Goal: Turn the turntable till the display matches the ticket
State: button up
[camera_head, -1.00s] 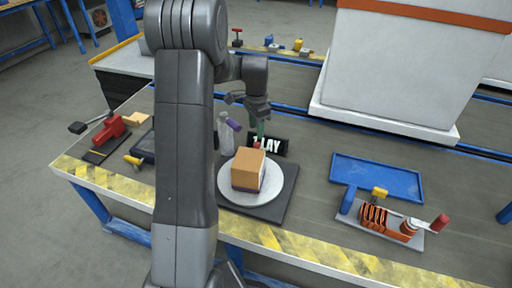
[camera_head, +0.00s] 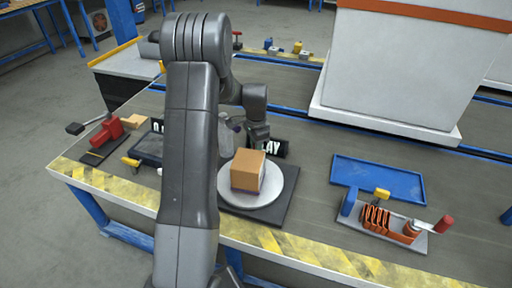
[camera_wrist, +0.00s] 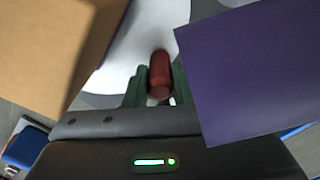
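The turntable is a pale round disc (camera_head: 279,192) on a dark base plate (camera_head: 287,211). A tan cardboard box (camera_head: 249,171) stands on it and fills the upper left of the wrist view (camera_wrist: 45,45). Behind it is a black sign with white letters (camera_head: 271,148); only "AY" reads clearly, the rest is covered. My gripper (camera_wrist: 160,75) is low at the disc's back edge. Its green fingers stand either side of an upright red peg (camera_wrist: 160,75), very close to it; firm contact cannot be told. In the head view my arm hides the fingertips and peg.
A purple block-like surface (camera_wrist: 255,75) is close on the right in the wrist view. A grey bottle (camera_head: 226,137) stands left of my gripper. A second black sign (camera_head: 157,126) is partly hidden by my arm. A blue tray (camera_head: 378,177) and a spring fixture (camera_head: 376,216) lie right.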

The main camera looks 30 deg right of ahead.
grip_shut()
jog(key=shift+w+a+n+p, duration=0.35)
jog(key=shift+w+a+n, duration=0.15)
jog(key=shift+n, duration=0.3)
jog(key=o, duration=0.6)
grip_release()
jog(key=shift+s, duration=0.1)
notch_tip(320, 180, up, 14)
jog(key=p, duration=0.3)
